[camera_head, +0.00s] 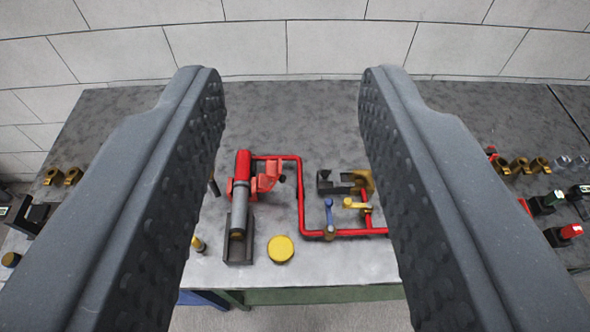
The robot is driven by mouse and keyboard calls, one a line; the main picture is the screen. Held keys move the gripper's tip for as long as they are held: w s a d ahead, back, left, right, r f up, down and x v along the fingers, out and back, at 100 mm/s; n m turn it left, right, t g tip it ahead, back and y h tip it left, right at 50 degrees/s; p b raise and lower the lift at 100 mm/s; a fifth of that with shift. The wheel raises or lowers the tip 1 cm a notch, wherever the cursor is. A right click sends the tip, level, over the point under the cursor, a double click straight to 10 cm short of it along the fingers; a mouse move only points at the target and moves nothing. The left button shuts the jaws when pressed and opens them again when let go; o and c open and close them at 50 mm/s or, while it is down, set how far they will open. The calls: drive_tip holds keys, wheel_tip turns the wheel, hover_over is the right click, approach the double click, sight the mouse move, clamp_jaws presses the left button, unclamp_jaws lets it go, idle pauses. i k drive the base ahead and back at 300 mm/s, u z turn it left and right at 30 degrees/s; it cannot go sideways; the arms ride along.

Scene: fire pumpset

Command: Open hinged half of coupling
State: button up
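My gripper (292,80) is open and empty. Its two dark, dimpled fingers reach in from the lower left and lower right, high above the bench. Between them, lower in the picture, a light-red bracket-like part (268,176) sits beside a red and grey cylinder (240,190). Farther right, a brass fitting (362,181) stands at the red pipe, beside a dark jaw-shaped piece (325,183). I cannot tell which of these is the coupling, or see a hinge clearly. The fingers touch none of them.
The red pipe (301,200) runs between these parts, with a blue-handled valve (329,215) and a yellow handle (354,204). A yellow disc (280,248) lies near the front edge of the grey bench (290,120). Brass fittings (520,165) stand at right. A block wall (300,45) stands behind.

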sight(264, 183)
drive_tip(key=i, duration=0.95)
drive_tip(key=u, duration=0.05)
